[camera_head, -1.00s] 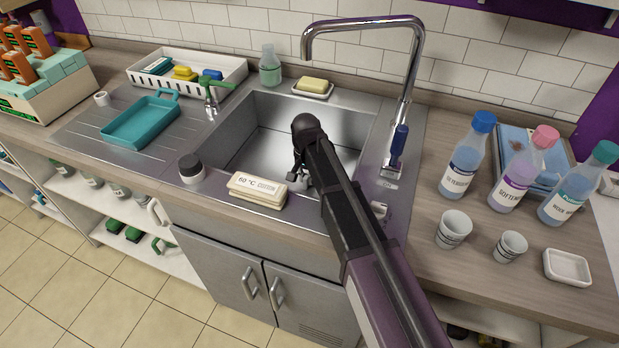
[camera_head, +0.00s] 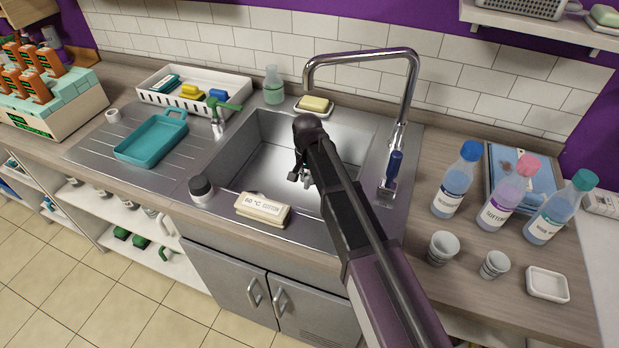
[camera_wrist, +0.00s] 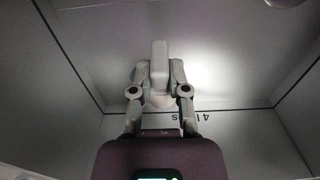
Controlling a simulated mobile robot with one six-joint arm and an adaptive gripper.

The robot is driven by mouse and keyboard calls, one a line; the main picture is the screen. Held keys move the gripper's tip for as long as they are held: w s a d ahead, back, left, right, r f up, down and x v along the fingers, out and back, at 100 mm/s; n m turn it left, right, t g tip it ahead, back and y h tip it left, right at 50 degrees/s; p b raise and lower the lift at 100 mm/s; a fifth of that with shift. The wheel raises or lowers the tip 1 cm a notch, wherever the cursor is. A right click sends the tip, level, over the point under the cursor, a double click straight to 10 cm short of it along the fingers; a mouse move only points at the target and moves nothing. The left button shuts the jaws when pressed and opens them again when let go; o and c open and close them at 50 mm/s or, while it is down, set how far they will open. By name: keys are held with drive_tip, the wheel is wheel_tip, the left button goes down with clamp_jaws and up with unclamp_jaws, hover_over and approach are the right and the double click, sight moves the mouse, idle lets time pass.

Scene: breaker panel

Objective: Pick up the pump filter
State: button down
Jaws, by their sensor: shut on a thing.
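My gripper (camera_wrist: 159,73) is pointed down inside the steel sink basin (camera_head: 250,150). In the wrist view its two fingers are closed on the upright grip of a pale grey-white piece, which I take to be the pump filter (camera_wrist: 159,58). A wider rounded part of it shows lower, between the fingers. In the head view the gripper (camera_head: 303,174) is small and dark above the basin floor, and I cannot make out the held piece there. Whether the piece touches the basin floor is not clear.
The tall chrome tap (camera_head: 408,90) stands close right of my arm. A "60 °C COTTON" block (camera_head: 263,209) and a dark-capped jar (camera_head: 201,190) sit on the front rim. Bottles (camera_head: 455,180) and cups (camera_head: 442,248) crowd the right counter. A teal tray (camera_head: 150,140) lies left.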

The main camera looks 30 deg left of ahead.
sight(307, 175)
drive_tip(key=shift+r+p, duration=0.95)
drive_tip(key=shift+r, duration=0.4)
wheel_tip(307, 175, up, 4)
drive_tip(key=p, duration=0.4)
drive_tip(key=shift+w+a+p, duration=0.4)
drive_tip(key=shift+w+p, duration=0.1)
drive_tip(key=shift+p, duration=0.2)
drive_tip(key=shift+r, duration=0.1)
